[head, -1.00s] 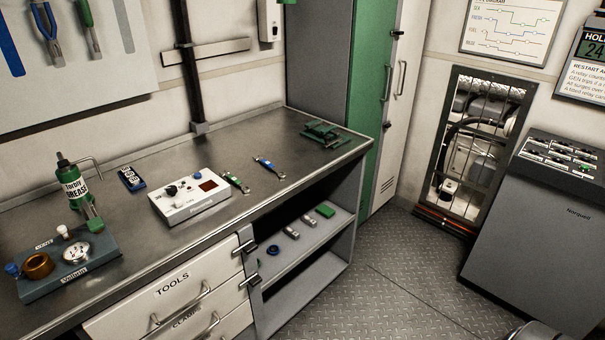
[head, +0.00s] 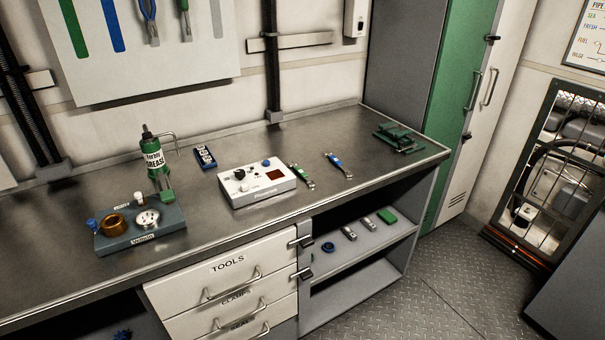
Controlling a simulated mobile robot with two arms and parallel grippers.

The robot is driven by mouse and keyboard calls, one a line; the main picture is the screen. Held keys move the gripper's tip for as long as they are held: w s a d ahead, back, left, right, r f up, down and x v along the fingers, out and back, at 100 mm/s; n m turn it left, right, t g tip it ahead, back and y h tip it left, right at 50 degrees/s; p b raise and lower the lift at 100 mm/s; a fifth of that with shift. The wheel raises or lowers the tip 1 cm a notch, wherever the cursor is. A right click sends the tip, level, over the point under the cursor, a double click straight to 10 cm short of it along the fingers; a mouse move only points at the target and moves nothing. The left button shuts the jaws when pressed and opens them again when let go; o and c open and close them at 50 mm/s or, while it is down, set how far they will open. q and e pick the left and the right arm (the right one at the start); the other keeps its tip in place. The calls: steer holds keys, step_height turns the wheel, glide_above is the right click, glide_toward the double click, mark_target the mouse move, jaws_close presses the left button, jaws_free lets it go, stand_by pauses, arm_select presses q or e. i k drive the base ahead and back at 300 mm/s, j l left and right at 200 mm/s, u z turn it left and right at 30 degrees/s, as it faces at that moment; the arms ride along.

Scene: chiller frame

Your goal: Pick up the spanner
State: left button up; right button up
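Two small hand tools lie on the metal workbench (head: 60,215), right of the white control box. One has a green handle (head: 295,170) and a metal end. The other has a blue handle (head: 334,160) and a metal end. Both look spanner-like, but they are too small to tell which is the spanner. They lie apart from each other, flat on the bench top. Neither of my grippers is in view.
Drawers (head: 235,275) and an open shelf (head: 340,262) are below. The tool board (head: 190,62) hangs above. Floor (head: 400,310) is clear at right.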

mark_target(297, 170)
steer(key=i+l, duration=0.15)
steer(key=l, duration=0.2)
steer(key=i+l+u, duration=0.15)
steer(key=l, duration=0.25)
steer(key=i+l, duration=0.1)
steer(key=l, duration=0.25)
steer(key=i+l+u, duration=0.1)
steer(key=l, duration=0.3)
steer(key=i+l+u, duration=0.1)
steer(key=l, duration=0.3)
steer(key=i+j, duration=0.05)
